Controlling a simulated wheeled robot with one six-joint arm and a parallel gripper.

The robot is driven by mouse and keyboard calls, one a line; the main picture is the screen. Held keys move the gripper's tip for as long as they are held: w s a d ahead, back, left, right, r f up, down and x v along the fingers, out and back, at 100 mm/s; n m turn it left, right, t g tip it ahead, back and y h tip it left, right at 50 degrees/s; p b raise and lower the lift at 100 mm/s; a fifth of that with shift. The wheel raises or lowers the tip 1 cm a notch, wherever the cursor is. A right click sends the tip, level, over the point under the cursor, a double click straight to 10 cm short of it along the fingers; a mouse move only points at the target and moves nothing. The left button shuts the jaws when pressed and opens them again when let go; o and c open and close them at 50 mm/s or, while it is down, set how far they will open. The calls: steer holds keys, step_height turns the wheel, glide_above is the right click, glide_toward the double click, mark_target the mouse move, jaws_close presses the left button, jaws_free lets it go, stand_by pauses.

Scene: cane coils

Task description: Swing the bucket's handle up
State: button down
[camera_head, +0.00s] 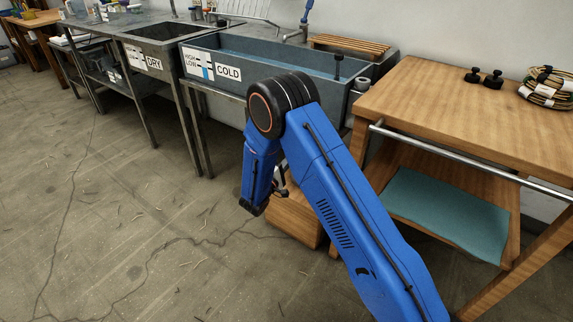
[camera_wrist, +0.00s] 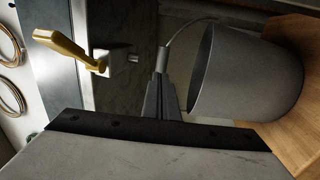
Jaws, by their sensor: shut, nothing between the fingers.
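A grey bucket (camera_wrist: 248,75) fills the right of the wrist view, its open rim facing left in that turned picture. Its thin wire handle (camera_wrist: 190,27) curves from the rim out to the left, to a grey grip (camera_wrist: 162,60). My gripper (camera_wrist: 164,82) is shut and empty, its fingertips close to the lower end of the grip. I cannot tell whether they touch it. In the head view the bucket is hidden behind my arm, and my gripper is mostly hidden.
The bucket's base is by a wooden surface (camera_wrist: 296,40). A brass lever (camera_wrist: 68,48) on a pale block shows at the wrist view's left. In the head view, a wooden box (camera_head: 297,222) stands by the workbench (camera_head: 470,110) and sink (camera_head: 270,52). The floor at left is open.

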steer(key=shift+x, duration=1.7)
steer(key=shift+w+d+r+g+y, duration=0.25)
steer(key=shift+w+d+r, duration=0.2)
steer(key=shift+r, duration=0.15)
steer(key=shift+w+d+r+g+y, duration=0.15)
steer(key=shift+w+d+r+g, duration=0.2)
steer(key=shift+r, duration=0.2)
steer(key=shift+a, duration=0.15)
